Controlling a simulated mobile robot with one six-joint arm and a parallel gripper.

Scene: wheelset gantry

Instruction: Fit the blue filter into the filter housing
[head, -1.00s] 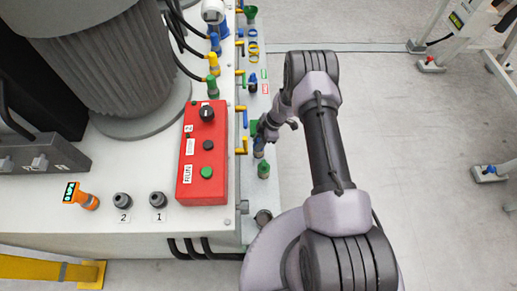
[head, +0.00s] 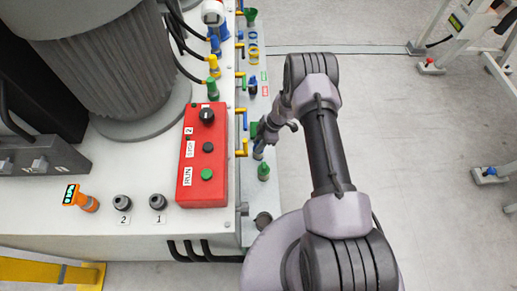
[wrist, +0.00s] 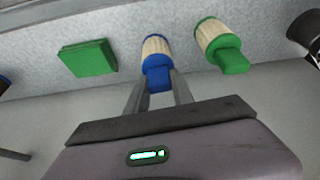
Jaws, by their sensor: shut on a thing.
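The blue filter (wrist: 156,47), with a cream pleated body and blue end parts, is between the two fingers of my gripper (wrist: 160,88) in the wrist view. The fingers are shut on its blue tab. In the head view my gripper (head: 262,140) is low over the narrow grey shelf beside the machine, and the blue filter (head: 258,154) shows partly below it. I cannot tell whether the filter touches the shelf. A dark round fitting (wrist: 308,32) at the right edge of the wrist view may be the filter housing; a dark round opening also shows on the shelf (head: 263,217).
A green filter (wrist: 218,43) stands close to the right of the blue one, also seen in the head view (head: 264,170). A green square block (wrist: 88,58) is to the left. Yellow and blue handles (head: 241,148) project from the machine's side near my gripper.

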